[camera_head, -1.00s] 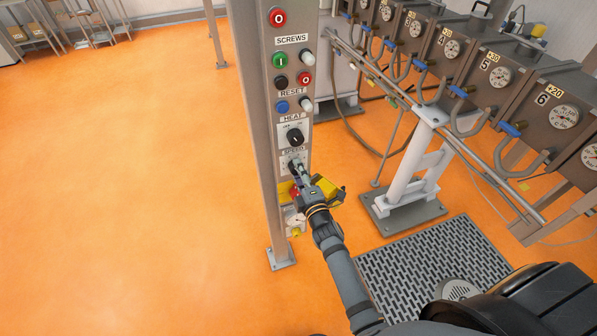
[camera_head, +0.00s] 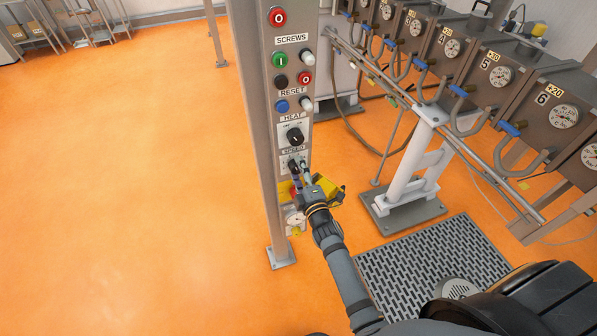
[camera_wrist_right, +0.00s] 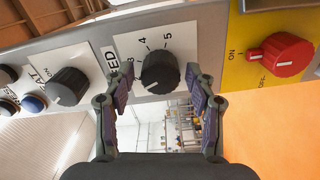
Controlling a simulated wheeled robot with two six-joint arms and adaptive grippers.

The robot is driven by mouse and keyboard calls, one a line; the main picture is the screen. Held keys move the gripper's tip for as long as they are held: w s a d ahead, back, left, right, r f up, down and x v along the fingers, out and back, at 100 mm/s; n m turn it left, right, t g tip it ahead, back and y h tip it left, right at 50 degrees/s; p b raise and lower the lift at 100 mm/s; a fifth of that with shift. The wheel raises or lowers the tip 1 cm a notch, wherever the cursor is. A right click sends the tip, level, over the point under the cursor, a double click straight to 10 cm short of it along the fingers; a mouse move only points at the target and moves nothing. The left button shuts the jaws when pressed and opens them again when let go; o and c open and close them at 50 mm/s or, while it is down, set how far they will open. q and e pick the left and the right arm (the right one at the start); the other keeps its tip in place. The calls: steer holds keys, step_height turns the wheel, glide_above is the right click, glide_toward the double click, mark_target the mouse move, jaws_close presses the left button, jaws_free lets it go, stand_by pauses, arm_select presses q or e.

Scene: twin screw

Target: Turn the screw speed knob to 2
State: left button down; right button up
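The screw speed knob is a black round knob on a white scale plate; in the right wrist view the knob (camera_wrist_right: 160,73) sits in the middle. The numbers 3, 4 and 5 show around its upper side; the lower numbers are hidden. A light mark on its face seems to point to the lower left. My right gripper (camera_wrist_right: 160,78) is open, one finger on each side of the knob, with small gaps visible. In the head view my right gripper (camera_head: 299,168) is at the SPEED plate low on the column. My left gripper is not in view.
The heat knob (camera_head: 295,136) is just above, with buttons (camera_head: 281,60) higher on the grey column (camera_head: 262,120). A red switch on a yellow plate, seen in the right wrist view (camera_wrist_right: 279,55), is close below the speed knob. Machine barrels (camera_head: 480,70) stand right; open floor lies left.

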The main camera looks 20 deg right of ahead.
steer(key=s, duration=1.2)
steer(key=shift+d, duration=0.2)
steer(key=s+d+f+m+g, duration=0.1)
steer(key=s+f+m+g, duration=0.2)
steer(key=f, duration=0.7)
steer(key=s+f+m+g, duration=0.2)
steer(key=s+f, duration=0.2)
steer(key=f, duration=0.6)
steer(key=s+d+f+m+g, duration=0.1)
steer(key=s+f+m+g, duration=0.2)
steer(key=f, duration=0.7)
steer(key=s+d+f+m+g, duration=0.2)
steer(key=s+f, duration=0.3)
steer(key=s, duration=0.3)
steer(key=s+d+f+m+g+h, duration=0.1)
steer(key=s+d+f+m+g, duration=0.2)
steer(key=s+f, duration=0.3)
steer(key=s+d+f+m+g, duration=0.3)
steer(key=s+f, duration=0.2)
steer(key=s, duration=0.6)
steer(key=shift+s+d+f+g, duration=0.25)
steer(key=shift+d+f+g, duration=0.05)
steer(key=shift+g, duration=0.1)
